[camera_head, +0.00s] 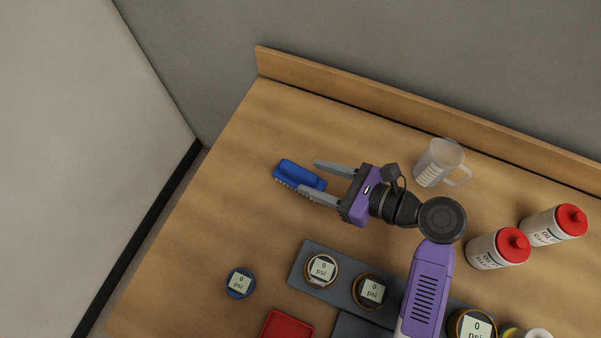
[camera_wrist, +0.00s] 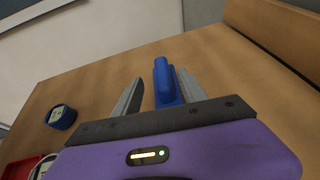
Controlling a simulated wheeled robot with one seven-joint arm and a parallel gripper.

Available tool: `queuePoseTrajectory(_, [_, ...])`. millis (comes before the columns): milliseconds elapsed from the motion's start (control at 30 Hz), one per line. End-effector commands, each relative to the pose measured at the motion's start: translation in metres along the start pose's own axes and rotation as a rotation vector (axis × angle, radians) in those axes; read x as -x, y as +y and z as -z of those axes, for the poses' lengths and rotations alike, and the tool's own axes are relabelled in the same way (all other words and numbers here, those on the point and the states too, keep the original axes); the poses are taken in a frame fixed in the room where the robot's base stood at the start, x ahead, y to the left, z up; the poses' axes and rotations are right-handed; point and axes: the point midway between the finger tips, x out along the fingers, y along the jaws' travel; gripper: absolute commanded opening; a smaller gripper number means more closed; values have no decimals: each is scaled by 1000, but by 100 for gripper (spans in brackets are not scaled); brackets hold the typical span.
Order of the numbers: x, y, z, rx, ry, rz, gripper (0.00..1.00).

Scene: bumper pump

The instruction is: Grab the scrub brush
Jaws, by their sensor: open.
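The blue scrub brush (camera_head: 300,174) lies on the wooden table near its left end, with its pale bristles along the lower side. My gripper (camera_head: 317,180) is open, its two grey fingers pointing left toward the brush. In the head view the lower finger overlaps the near end of the brush and the upper finger lies just beyond it. In the wrist view the brush (camera_wrist: 165,84) shows between the two spread fingers, with its rounded end reaching past the fingertips. The fingers do not close on it. The height of the fingers over the table is hard to tell.
A clear measuring jug (camera_head: 436,163) stands behind my wrist. Two white bottles with red caps (camera_head: 498,248) stand at the right. A blue gauge (camera_head: 240,283), a grey tray (camera_head: 339,291) with gauges, and a red bin (camera_head: 287,326) are nearer. A raised board (camera_head: 420,112) edges the table's back.

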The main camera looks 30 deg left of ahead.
Motion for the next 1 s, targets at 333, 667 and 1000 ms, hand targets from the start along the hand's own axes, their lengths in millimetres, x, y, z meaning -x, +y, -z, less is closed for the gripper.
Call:
queuePoseTrajectory(333, [-45,-4,-4,-1,0,-2,49])
queuePoseTrajectory(667, [-52,-4,-2,0,0,1,49])
queuePoseTrajectory(1000, [-51,-4,-3,-1,0,0,0])
